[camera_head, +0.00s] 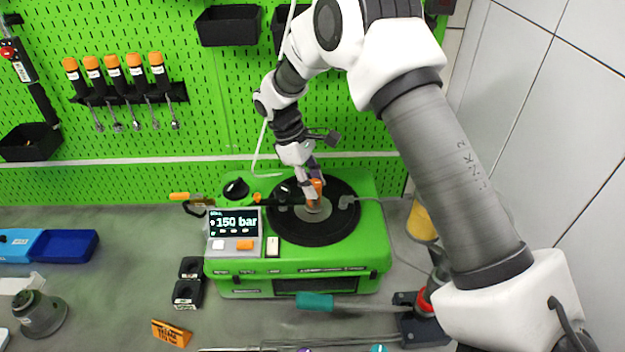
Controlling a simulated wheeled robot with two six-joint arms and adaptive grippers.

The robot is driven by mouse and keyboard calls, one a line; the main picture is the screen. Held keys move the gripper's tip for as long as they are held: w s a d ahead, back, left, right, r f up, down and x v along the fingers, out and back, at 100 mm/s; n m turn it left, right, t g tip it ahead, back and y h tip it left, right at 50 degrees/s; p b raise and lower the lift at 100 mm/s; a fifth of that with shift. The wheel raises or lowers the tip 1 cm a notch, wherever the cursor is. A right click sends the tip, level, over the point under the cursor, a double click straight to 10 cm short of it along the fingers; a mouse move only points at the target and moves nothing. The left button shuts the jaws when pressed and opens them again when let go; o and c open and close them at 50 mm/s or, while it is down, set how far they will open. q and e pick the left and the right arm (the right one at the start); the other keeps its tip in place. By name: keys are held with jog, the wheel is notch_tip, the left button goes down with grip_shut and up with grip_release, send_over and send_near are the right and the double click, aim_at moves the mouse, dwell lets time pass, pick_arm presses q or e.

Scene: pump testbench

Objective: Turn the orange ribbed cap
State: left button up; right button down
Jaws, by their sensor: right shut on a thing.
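The orange ribbed cap (316,188) stands upright over the round black plate (340,228) on top of the green pump testbench (330,258). My right gripper (311,188) reaches down from above and is shut on the cap. Its fingers cover part of the cap, so only a strip of orange shows between them. The bench's display (236,222) reads "150 bar". My left gripper is not in view.
Orange-handled screwdrivers (113,62) hang on the green pegboard behind. A teal-handled tool (316,302) lies in front of the testbench. Black blocks (188,293) and an orange sign (171,333) stand at front left.

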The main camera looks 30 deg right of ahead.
jog(key=shift+s+f, duration=0.15)
jog(key=c, duration=0.8)
grip_release()
jog(key=shift+o, duration=0.2)
jog(key=shift+r, duration=0.2)
jog(key=shift+w+a+r, duration=0.1)
jog(key=shift+w+r, duration=0.15)
jog(key=shift+r, duration=0.05)
jog(key=w+a+r, duration=0.2)
jog(key=w+a, duration=0.4)
jog(key=w, duration=0.4)
jog(key=shift+w+a, duration=0.35)
jog(key=shift+a, duration=0.05)
